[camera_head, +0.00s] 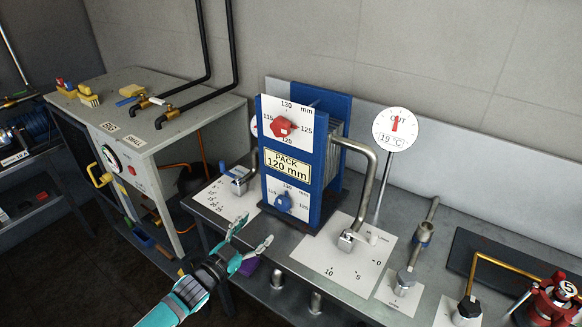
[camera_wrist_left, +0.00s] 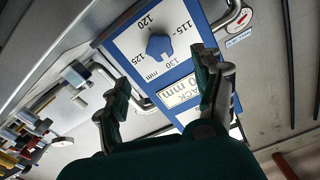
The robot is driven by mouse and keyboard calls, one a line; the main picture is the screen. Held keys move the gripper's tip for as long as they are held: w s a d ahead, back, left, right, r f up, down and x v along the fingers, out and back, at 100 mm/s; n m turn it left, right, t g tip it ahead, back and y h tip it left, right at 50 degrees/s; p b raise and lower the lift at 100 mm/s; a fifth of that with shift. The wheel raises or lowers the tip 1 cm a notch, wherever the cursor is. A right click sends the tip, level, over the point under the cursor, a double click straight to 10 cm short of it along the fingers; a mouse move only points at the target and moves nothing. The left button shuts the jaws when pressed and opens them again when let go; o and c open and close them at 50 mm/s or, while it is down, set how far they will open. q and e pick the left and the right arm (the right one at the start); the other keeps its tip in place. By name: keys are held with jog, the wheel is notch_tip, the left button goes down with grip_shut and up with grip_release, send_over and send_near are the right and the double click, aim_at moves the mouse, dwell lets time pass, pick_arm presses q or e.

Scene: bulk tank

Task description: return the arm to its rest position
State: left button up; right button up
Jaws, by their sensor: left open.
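My left gripper (camera_head: 250,235) is open and empty in the head view. It is in front of the blue plate pack (camera_head: 316,190), near the front edge of the grey bench (camera_head: 285,245). The pack's front plate has a red knob (camera_head: 284,128) at the top, a yellow "PACK 120 mm" label and a blue knob (camera_head: 284,202) at the bottom. In the left wrist view my left gripper's fingers (camera_wrist_left: 160,95) are spread apart, with the blue knob (camera_wrist_left: 160,46) and the pack beyond them. No contact with the pack shows. My right gripper is not in view.
A round dial (camera_head: 396,128) marked 19 °C stands right of the pack. A grey cabinet (camera_head: 150,125) is at the left.

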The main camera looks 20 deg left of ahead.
pick_arm(q)
jog(key=s+d+f+n+g+y, duration=0.2)
jog(key=s+f+g, duration=0.1)
jog(key=s, duration=0.3)
jog(key=s+d+f+n+g+y, duration=0.2)
jog(key=s+f+g+y, duration=0.1)
jog(key=s, duration=0.4)
jog(key=s+n+g+y, duration=0.1)
jog(key=s+g, duration=0.6)
jog(key=s, duration=1.1)
notch_tip(320, 180, down, 23)
jog(key=g, duration=0.2)
jog(key=s+a+f, duration=0.2)
jog(key=s+f, duration=0.7)
jog(key=s+a+f+g, duration=0.1)
jog(key=s+f, duration=0.8)
jog(key=shift+s+a+f, duration=0.15)
jog(key=shift+a+f, duration=0.2)
jog(key=shift+f, duration=0.05)
